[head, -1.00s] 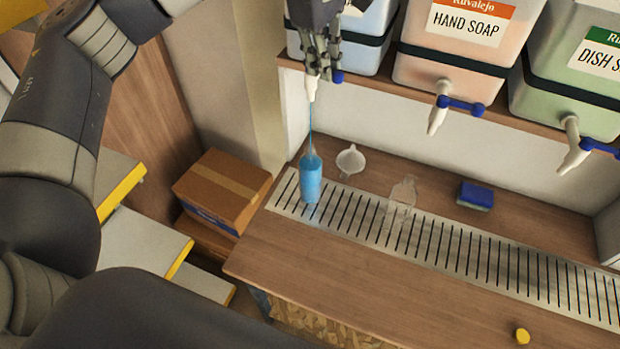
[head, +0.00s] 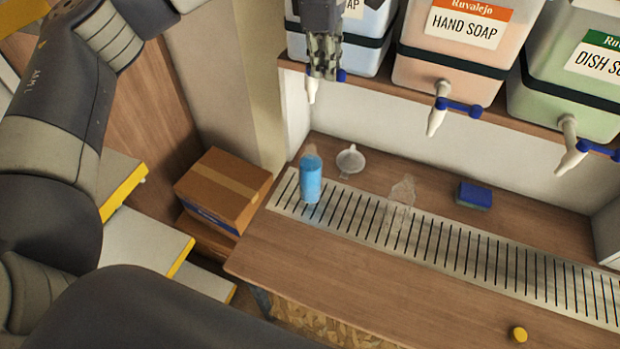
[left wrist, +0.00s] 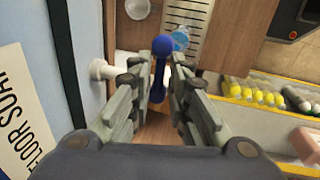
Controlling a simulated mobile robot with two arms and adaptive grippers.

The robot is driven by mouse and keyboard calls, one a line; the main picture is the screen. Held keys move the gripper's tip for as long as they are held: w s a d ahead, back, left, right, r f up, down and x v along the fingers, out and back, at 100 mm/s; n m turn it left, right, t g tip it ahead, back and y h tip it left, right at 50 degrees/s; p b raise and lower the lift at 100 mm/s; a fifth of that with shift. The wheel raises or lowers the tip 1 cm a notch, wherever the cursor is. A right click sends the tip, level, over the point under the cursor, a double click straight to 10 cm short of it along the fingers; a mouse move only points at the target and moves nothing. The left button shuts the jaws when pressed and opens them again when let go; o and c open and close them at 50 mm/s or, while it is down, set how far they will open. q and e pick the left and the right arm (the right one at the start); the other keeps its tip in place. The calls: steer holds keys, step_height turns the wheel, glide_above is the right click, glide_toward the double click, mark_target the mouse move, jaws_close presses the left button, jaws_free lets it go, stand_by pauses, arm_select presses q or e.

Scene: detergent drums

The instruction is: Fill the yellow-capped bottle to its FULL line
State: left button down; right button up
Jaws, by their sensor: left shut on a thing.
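The bottle (head: 311,184) stands upright on the slotted drain grate under the leftmost tap spout (head: 312,90), filled with blue liquid to about its shoulder. Its FULL line cannot be made out. No stream falls from the spout. My left gripper (head: 324,76) is at that tap, shut on its blue tap lever (left wrist: 160,72), which shows between the fingers in the left wrist view. The blue drum (head: 361,40) is above, with a FLOOR SOAP label (left wrist: 18,115) in the left wrist view. A yellow cap (head: 519,334) lies on the counter's front right. My right gripper is out of view.
A clear empty bottle (head: 402,194) stands on the grate (head: 460,250). A white funnel (head: 350,159) and blue sponge (head: 474,195) lie behind it. Hand soap (head: 450,70) and dish soap (head: 565,95) drums have their own taps. The counter front is mostly clear.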

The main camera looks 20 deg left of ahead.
arm_select(q)
steer(key=shift+s+d+f, duration=0.1)
steer(key=shift+f, duration=0.05)
steer(key=c, duration=1.4)
jaws_free()
steer(key=shift+c, duration=0.2)
steer(key=shift+w+d, duration=0.15)
steer(key=shift+w, duration=0.05)
steer(key=shift+r, duration=0.2)
steer(key=shift+w, duration=0.2)
steer(key=shift+o, duration=0.4)
steer(key=o, duration=0.3)
steer(key=shift+r, duration=0.1)
